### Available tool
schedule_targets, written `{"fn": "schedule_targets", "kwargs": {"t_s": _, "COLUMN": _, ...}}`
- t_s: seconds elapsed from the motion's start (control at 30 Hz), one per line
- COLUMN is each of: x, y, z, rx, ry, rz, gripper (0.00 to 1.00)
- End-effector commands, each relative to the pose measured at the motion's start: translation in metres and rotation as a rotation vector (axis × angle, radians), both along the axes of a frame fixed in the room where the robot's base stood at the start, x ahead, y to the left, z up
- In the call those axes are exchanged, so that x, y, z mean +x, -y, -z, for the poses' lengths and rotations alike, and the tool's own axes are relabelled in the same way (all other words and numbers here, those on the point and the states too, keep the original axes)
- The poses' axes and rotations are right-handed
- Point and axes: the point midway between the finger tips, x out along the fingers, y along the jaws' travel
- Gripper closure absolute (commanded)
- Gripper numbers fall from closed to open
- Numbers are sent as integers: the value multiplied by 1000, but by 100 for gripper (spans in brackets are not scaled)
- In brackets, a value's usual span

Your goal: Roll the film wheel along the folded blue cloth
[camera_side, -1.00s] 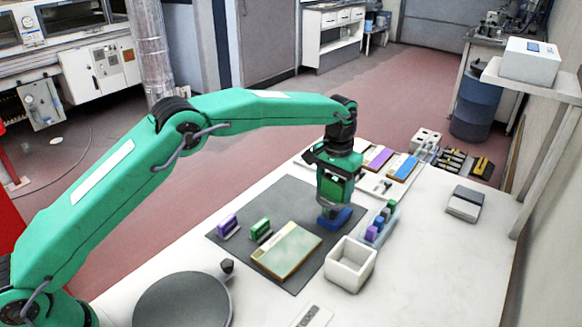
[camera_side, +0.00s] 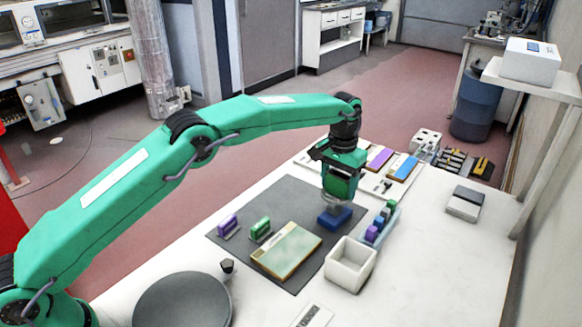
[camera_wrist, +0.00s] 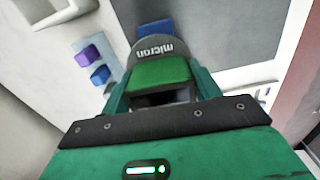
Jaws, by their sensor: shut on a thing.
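My gripper (camera_side: 338,197) is shut on the film wheel and points down over the folded blue cloth (camera_side: 334,218). The film wheel (camera_side: 335,207) shows in the side view as a small grey shape just above the cloth. In the wrist view, the wheel (camera_wrist: 152,48) is a grey disc with the word "micron", with a green block (camera_wrist: 160,72) between the jaws of my gripper (camera_wrist: 160,84). The cloth (camera_wrist: 156,29) shows there partly behind the wheel. I cannot tell whether the wheel touches the cloth.
A grey mat (camera_side: 290,200) carries a purple piece (camera_side: 228,226), a green piece (camera_side: 260,230) and a pale green-topped board (camera_side: 287,250). A white box (camera_side: 350,264) stands close by, beside a narrow tray of small blocks (camera_side: 379,224). A round dark plate (camera_side: 182,302) sits in front.

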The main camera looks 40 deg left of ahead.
Motion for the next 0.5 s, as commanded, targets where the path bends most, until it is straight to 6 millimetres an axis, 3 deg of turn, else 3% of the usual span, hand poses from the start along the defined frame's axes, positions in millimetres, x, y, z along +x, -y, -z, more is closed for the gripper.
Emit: {"fn": "schedule_targets", "kwargs": {"t_s": 0.5, "x": 8, "y": 1, "z": 1, "rx": 0, "ry": -2, "rz": 1, "gripper": 66}}
